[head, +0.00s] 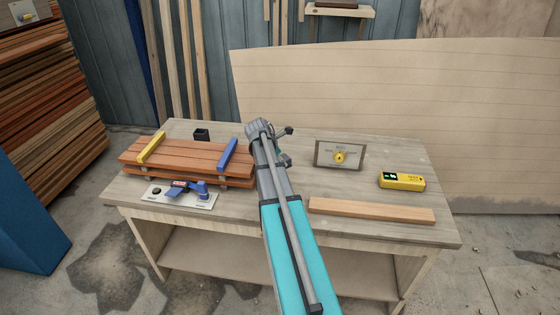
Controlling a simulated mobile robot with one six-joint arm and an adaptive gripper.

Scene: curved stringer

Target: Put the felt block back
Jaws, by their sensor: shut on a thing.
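My arm reaches over the middle of the bench, and my gripper (284,132) is near its grey end, mostly hidden by the wrist. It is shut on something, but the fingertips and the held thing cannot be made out. I cannot pick out the felt block for certain in this view. A small black open-topped box (201,134) stands at the back left of the bench, behind the stacked boards and apart from my gripper.
The workbench (390,231) holds stacked reddish boards (187,154) with a yellow bar (151,147) and a blue bar (228,154) across them. A white plate (205,203) carries a blue tool (186,188). On the right are a framed plate (325,154), yellow device (401,181) and wooden strip (371,210).

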